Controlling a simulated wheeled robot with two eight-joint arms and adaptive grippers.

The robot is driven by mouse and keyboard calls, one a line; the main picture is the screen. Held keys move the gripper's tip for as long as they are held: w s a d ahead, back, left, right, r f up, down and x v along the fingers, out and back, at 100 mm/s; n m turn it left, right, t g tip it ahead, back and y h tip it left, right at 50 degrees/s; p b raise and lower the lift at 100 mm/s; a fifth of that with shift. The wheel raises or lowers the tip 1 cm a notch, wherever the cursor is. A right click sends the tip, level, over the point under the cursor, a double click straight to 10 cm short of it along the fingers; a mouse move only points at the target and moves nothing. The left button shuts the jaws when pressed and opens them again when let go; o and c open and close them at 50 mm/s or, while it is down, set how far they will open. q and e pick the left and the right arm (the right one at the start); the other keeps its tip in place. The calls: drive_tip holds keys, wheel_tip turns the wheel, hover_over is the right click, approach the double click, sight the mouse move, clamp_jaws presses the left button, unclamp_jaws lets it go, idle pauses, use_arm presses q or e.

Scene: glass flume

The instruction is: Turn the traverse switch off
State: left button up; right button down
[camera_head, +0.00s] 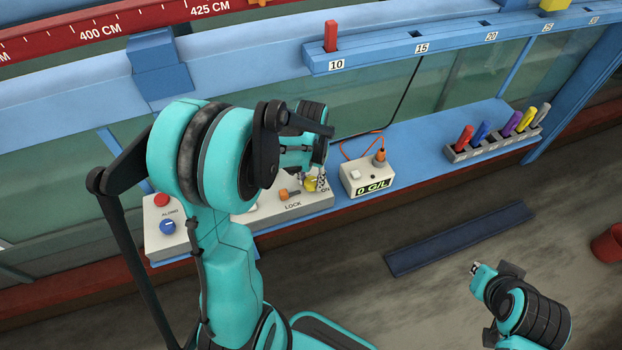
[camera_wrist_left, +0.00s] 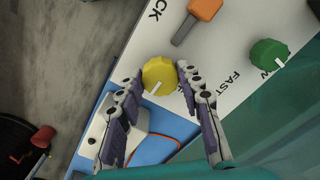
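A yellow knob (camera_wrist_left: 158,72) with a white pointer line sits on the white control panel (camera_head: 170,240). In the head view the knob (camera_head: 310,184) is partly hidden by my left gripper (camera_head: 317,176), with the word ON beside it. Its own name label is hidden, so I cannot tell for certain that it is the traverse switch. In the left wrist view my left gripper (camera_wrist_left: 159,76) is open, one finger on each side of the knob; contact is unclear. My right gripper (camera_head: 476,267) hangs low at the right, away from the panel; its fingers are too small to read.
The panel also carries an orange LOCK lever (camera_wrist_left: 204,10), a green knob (camera_wrist_left: 269,53) near FAST, a red button (camera_head: 161,200) and a blue knob (camera_head: 168,227). A white meter box (camera_head: 356,176) with an orange cable stands close to the right.

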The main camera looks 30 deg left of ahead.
use_arm(q)
drive_tip(key=shift+c, duration=0.6)
drive_tip(key=n, duration=0.3)
drive_tip(key=shift+n+b, duration=0.35)
drive_tip(key=shift+n, duration=0.05)
drive_tip(key=n, duration=0.4)
drive_tip(key=shift+d+n+b, duration=0.1)
drive_tip(key=shift+n+b, duration=0.2)
drive_tip(key=n, duration=0.4)
drive_tip(key=shift+w+n+b, duration=0.1)
drive_tip(key=shift+n+b, duration=0.25)
drive_tip(key=shift+n, duration=2.35)
